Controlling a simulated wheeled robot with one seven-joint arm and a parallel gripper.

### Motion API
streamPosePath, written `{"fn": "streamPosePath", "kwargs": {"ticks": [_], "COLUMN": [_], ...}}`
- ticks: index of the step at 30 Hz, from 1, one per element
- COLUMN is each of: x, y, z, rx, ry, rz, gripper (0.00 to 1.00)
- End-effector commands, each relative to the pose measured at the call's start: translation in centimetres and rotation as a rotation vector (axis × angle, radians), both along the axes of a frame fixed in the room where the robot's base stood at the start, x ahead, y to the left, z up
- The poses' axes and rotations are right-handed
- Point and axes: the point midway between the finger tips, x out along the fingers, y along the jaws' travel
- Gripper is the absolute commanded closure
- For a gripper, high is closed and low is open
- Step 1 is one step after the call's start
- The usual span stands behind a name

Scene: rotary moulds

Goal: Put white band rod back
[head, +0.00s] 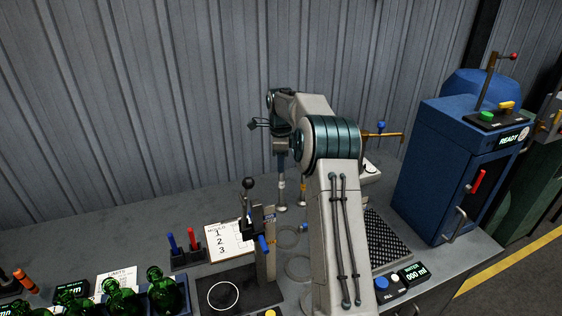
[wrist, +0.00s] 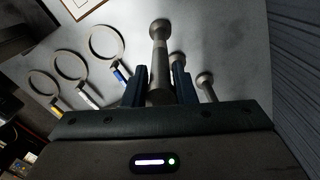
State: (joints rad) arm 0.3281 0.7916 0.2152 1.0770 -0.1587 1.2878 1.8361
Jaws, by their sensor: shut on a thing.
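My gripper (head: 281,150) is shut on a grey metal rod with wide ends, the white band rod (head: 282,195). The rod hangs upright below the gripper in the head view, with a pale band around its middle. In the wrist view the rod (wrist: 159,62) stands out between the two blue fingers (wrist: 161,88). I cannot tell whether its lower end touches the bench. Two other rods (wrist: 178,64) (wrist: 205,84) show beside the held one in the wrist view.
Several ring tools (wrist: 105,41) with coloured bands lie on the bench. A clipboard (head: 230,241), a lever stand (head: 264,250) and a dark plate with a white circle (head: 240,296) are to the left. A blue machine (head: 435,165) stands at right. Green bottles (head: 160,290) are front left.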

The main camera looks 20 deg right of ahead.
Motion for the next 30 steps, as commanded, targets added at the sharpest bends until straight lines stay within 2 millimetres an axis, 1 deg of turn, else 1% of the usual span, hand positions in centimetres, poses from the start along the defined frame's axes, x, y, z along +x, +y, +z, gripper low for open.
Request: {"fn": "streamPosePath", "kwargs": {"ticks": [1,2,3,4,12,17,20,24,27,30], "x": [0.0,0.0,0.0,0.0,0.0,0.1,0.1,0.1,0.1,0.1], "y": [0.0,0.0,0.0,0.0,0.0,0.0,0.0,0.0,0.0,0.0], "z": [-0.2,-0.2,-0.2,-0.2,-0.1,1.0,2.8,6.1,8.1,9.8], "rx": [0.0,0.0,0.0,0.0,0.0,-0.001,-0.001,-0.002,-0.001,-0.001], "ry": [-0.001,0.0,0.0,0.0,0.001,-0.002,-0.004,-0.006,-0.004,-0.003], "rz": [0.0,0.0,0.0,0.0,0.0,0.0,-0.001,0.001,-0.001,0.0], "gripper": [1.0,0.7,0.59,0.54,0.54,0.54,0.54,0.54,0.54,0.54]}}
